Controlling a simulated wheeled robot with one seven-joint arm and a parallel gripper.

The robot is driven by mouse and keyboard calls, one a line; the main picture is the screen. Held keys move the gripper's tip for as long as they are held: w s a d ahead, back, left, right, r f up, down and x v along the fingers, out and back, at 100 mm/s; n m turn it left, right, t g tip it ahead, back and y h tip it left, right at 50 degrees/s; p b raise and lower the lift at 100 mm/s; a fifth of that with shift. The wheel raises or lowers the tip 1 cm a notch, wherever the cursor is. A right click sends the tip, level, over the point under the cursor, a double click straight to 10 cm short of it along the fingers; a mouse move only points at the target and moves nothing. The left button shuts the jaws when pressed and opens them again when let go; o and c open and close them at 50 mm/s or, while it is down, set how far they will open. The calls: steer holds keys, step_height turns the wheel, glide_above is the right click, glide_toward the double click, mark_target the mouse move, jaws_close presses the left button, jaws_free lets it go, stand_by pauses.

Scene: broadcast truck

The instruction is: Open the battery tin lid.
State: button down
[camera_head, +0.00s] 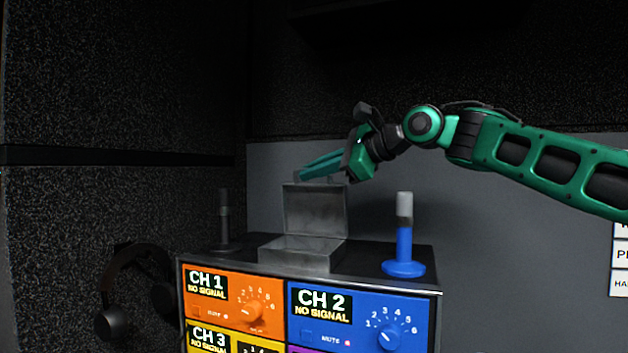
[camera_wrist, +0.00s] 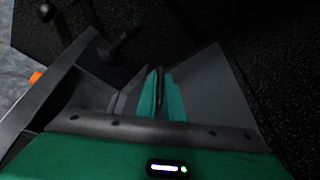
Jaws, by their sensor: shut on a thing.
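The battery tin (camera_head: 300,254) is a grey metal box on top of the channel rack. Its lid (camera_head: 314,212) stands raised, close to upright, at the back of the box, and the tin is open. My gripper (camera_head: 299,176) is at the lid's top edge, its green fingers pointing left. The fingers also show in the wrist view (camera_wrist: 161,92), close together with a thin dark strip between them. They are shut on the lid at its upper edge. The exact contact is partly hidden, and the inside of the tin is hard to see.
The rack (camera_head: 362,318) has coloured channel panels with knobs. A blue stand with a grey top (camera_head: 404,245) is right of the tin, and a dark stand (camera_head: 223,220) is left. Headphones (camera_head: 122,290) hang at the left. A grey wall is behind.

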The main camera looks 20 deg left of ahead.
steer(key=shift+w+a+f, duration=0.1)
steer(key=shift+w, duration=1.2)
steer(key=c, duration=1.9)
jaws_free()
steer(key=shift+f, duration=0.1)
steer(key=v, duration=1)
steer(key=shift+d+r, duration=0.3)
steer(key=shift+d, duration=0.05)
